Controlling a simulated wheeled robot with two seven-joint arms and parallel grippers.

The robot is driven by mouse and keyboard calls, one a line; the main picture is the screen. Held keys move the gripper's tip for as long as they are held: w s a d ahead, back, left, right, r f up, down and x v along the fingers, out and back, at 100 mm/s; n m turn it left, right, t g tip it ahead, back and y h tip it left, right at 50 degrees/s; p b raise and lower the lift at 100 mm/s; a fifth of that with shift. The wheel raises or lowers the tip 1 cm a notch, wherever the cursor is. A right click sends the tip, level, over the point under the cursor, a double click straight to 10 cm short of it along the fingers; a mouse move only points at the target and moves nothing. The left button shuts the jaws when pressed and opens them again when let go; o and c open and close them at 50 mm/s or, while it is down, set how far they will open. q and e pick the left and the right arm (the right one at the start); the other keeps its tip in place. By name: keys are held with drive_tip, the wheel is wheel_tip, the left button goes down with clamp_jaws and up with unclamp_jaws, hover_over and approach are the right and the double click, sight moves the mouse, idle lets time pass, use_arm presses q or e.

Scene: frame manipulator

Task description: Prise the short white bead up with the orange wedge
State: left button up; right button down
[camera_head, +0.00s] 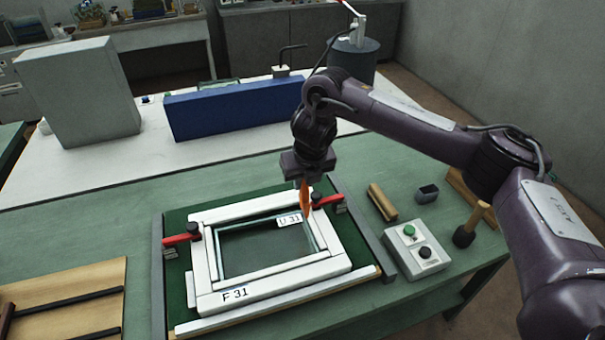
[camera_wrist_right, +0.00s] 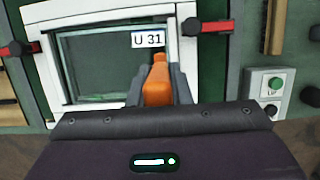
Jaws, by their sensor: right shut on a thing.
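The white frame (camera_head: 205,285) lies flat on a green mat, with dark glass and thin white beads inside its opening. A short white bead (camera_head: 317,232) seems to run along the opening's right side; its ends are hard to make out. The label U 31 (camera_head: 290,220) sits at the opening's upper right. My right gripper (camera_head: 304,182) is shut on the orange wedge (camera_head: 305,198), which points down over the frame's upper right corner. In the wrist view the wedge (camera_wrist_right: 157,88) stands between the fingers, its tip just below the label. Contact with the bead cannot be told. My left gripper is out of view.
Red clamps (camera_head: 180,239) (camera_head: 329,201) stand at the frame's left and right sides. A button box (camera_head: 405,262), wooden block (camera_head: 382,203), small grey cup (camera_head: 428,193) and mallet (camera_head: 465,237) are to the right. A wooden board (camera_head: 60,290) lies left. A blue block (camera_head: 235,108) stands behind.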

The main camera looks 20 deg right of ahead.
sight(307, 201)
drive_tip(key=shift+s+a+f+b, duration=0.1)
drive_tip(key=shift+f+b, duration=0.65)
drive_tip(key=shift+f, duration=0.25)
wheel_tip(307, 201, down, 3)
drive_tip(key=shift+r+b, duration=0.2)
drive_tip(key=shift+b, duration=0.7)
drive_tip(key=shift+f+b, duration=1)
drive_tip(key=shift+f, duration=0.4)
drive_tip(key=shift+d, duration=1)
drive_tip(key=shift+a, duration=0.45)
